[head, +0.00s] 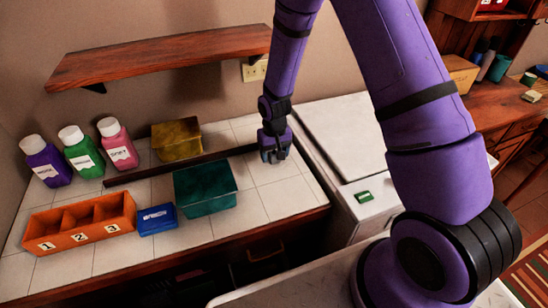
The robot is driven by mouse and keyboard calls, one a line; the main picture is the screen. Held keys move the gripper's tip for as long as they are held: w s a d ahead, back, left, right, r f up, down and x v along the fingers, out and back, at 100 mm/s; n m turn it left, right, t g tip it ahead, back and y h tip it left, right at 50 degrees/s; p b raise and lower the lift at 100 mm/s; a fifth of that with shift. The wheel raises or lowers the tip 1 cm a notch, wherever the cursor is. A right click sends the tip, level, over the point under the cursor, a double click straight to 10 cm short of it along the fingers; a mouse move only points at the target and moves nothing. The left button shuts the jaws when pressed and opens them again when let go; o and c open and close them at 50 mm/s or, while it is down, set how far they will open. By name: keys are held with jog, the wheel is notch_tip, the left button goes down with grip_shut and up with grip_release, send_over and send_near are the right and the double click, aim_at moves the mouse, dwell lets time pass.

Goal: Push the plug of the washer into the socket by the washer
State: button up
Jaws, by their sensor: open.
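My gripper (273,157) is open and points down, low over the tiled counter near its right end. I cannot tell whether anything lies between its fingers. The socket (253,71) is a pale plate on the back wall, under the shelf and up and left of my gripper, partly behind my arm. The white washer (338,128) stands just right of the counter, with a green panel on its front. My arm covers part of it. I cannot make out the plug or its cord; they may be hidden by my gripper.
A teal box (206,188), a gold box (176,139), a dark bar (140,174), a blue box (157,219), an orange numbered tray (80,233) and three bottles (82,150) occupy the counter. A wooden shelf (160,55) overhangs the back. Bare tiles lie right of the teal box.

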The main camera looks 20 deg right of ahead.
jog(key=shift+f, duration=0.65)
jog(key=c, duration=1)
jog(key=shift+o, duration=0.2)
jog(key=shift+r, duration=0.1)
jog(key=shift+r, duration=0.45)
jog(key=r, duration=0.2)
jog(key=shift+s+d+r, duration=0.15)
jog(key=shift+s+r, duration=0.15)
jog(key=shift+s, duration=0.05)
jog(key=s+d, duration=0.2)
jog(key=s, duration=0.2)
jog(key=s+d+r, duration=0.1)
jog(key=s+d, duration=0.1)
jog(key=s, duration=0.3)
jog(key=s+d, duration=0.2)
jog(key=s, duration=0.3)
jog(key=shift+r, duration=0.15)
